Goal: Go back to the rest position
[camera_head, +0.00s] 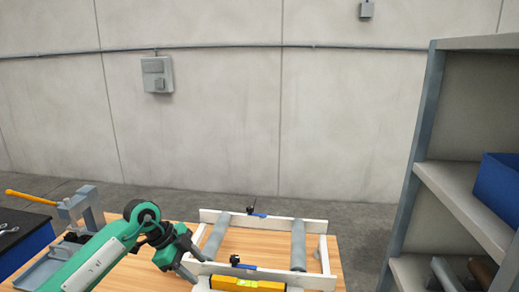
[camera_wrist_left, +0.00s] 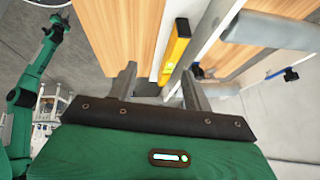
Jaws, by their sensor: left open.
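My left arm comes in from the left over the wooden table, and its gripper (camera_head: 192,266) is by the left end of a white frame (camera_head: 262,222). In the left wrist view the two fingers (camera_wrist_left: 160,85) stand apart with nothing between them. A yellow spirit level (camera_head: 247,284) lies along the near side of the frame; it also shows just beyond the fingers in the left wrist view (camera_wrist_left: 174,52). Two grey rollers (camera_head: 299,245) lie across the frame.
The wooden table (camera_head: 148,272) has bare room behind my arm. Small clamps with blue parts (camera_head: 236,262) sit on the frame rails. A grey vise-like fixture (camera_head: 80,208) stands at left. A shelf unit (camera_head: 428,140) with a blue bin (camera_head: 502,185) stands at right.

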